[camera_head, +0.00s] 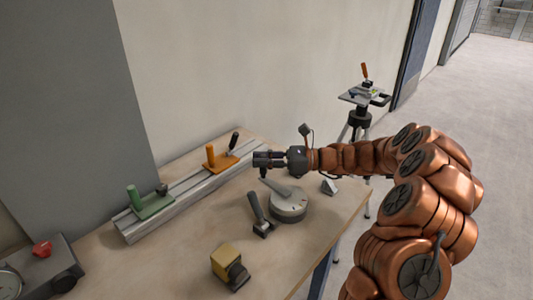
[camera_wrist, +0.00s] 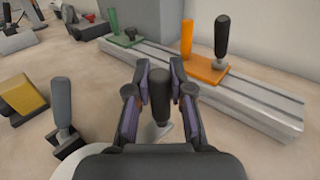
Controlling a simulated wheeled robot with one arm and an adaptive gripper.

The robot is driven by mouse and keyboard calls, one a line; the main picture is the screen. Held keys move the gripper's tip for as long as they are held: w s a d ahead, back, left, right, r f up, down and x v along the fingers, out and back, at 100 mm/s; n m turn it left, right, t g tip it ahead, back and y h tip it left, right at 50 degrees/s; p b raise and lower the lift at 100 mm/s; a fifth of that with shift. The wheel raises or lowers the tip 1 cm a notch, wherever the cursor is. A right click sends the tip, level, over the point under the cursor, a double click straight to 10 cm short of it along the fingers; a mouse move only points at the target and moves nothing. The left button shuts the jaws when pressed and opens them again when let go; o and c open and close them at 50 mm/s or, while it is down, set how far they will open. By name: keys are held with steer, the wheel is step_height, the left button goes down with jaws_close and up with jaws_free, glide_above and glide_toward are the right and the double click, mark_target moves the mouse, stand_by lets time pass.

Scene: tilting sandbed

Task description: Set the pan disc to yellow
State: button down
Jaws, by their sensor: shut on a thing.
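The pan disc (camera_head: 288,207) is a round grey dial with small marks on its rim, standing on the table. A pale lever (camera_head: 279,188) reaches from its top toward the back left and ends in a dark upright handle. My gripper (camera_head: 262,160) is over that end of the lever. In the wrist view, my gripper (camera_wrist: 160,88) is shut on the dark handle (camera_wrist: 159,95), with a finger on each side. The pale lever (camera_wrist: 157,130) shows below it. I cannot make out yellow on the disc.
A grey rail (camera_head: 190,190) along the wall bears a green carriage (camera_head: 151,203) and an orange one (camera_head: 220,161). A black-handled lever (camera_head: 257,212), a yellow block (camera_head: 225,256) and a pale wedge (camera_head: 329,187) stand near the disc. A tripod (camera_head: 360,118) stands beyond the table.

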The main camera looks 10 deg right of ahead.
steer(key=shift+s+a, duration=0.2)
steer(key=shift+a, duration=0.1)
stand_by(0.4)
steer(key=c, duration=1)
jaws_free()
steer(key=v, duration=1.2)
